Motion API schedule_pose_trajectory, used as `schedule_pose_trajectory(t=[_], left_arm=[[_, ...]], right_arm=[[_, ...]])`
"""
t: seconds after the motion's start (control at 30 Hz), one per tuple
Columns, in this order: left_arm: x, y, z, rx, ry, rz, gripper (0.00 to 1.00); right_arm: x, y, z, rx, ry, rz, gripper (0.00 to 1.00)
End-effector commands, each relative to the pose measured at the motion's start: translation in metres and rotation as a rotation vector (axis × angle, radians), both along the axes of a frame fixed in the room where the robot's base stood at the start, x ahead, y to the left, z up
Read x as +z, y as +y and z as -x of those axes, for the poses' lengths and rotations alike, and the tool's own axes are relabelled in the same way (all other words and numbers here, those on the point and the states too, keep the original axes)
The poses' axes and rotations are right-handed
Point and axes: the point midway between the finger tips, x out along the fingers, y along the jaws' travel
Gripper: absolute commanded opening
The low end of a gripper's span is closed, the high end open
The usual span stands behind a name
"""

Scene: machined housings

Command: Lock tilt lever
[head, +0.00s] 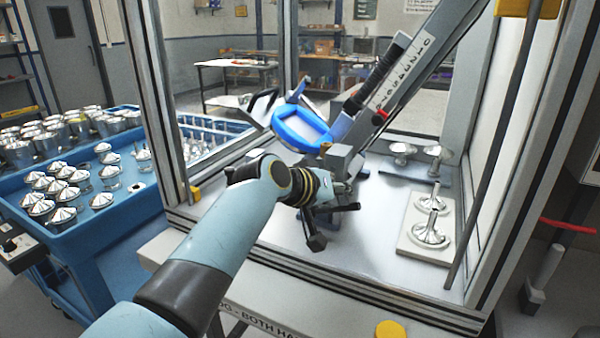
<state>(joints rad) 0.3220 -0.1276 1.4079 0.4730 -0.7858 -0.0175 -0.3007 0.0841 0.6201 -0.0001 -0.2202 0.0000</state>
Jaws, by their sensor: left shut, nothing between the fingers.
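My left gripper (338,190) is inside the framed cell, in front of the grey block (346,160) at the foot of a tilted rail (415,75). It is shut and holds nothing; its fingertips are largely hidden behind my own wrist. A dark rod with a blocky end (316,242) hangs just below the wrist. I cannot tell whether it is the tilt lever or part of my gripper. The rail leans up to the right, with a number scale and a red pointer (380,116). A blue ring-shaped holder (298,127) sits left of the rail. My right gripper is not in view.
Metal funnel-like parts (430,236) stand on a pale plate at the cell's right, with more (403,152) behind. Cell posts (168,100) flank my arm. A blue cart (135,205) with many metal parts is at the left. The front cell floor is clear.

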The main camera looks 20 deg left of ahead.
Motion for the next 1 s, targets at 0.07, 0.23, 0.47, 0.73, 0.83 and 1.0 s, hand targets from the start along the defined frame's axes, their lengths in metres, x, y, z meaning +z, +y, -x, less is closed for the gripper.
schedule_pose_trajectory(t=[0.07,0.23,0.47,0.73,0.83,1.0], left_arm=[[-0.003,-0.001,0.000,0.000,0.002,0.001,0.00],[-0.007,-0.002,0.001,0.000,0.001,0.002,0.00],[-0.008,-0.003,0.001,-0.002,0.003,0.003,0.00],[-0.009,-0.003,0.001,-0.001,0.005,0.005,0.00],[-0.009,-0.003,0.001,-0.001,0.005,0.005,0.00],[0.006,-0.002,-0.002,0.000,0.003,0.004,0.00]], right_arm=[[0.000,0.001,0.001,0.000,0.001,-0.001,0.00],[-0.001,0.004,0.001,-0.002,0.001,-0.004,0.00],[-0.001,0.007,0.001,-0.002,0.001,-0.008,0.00],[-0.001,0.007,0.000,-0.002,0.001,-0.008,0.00],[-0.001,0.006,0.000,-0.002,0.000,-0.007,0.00],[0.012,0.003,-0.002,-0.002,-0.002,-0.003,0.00]])
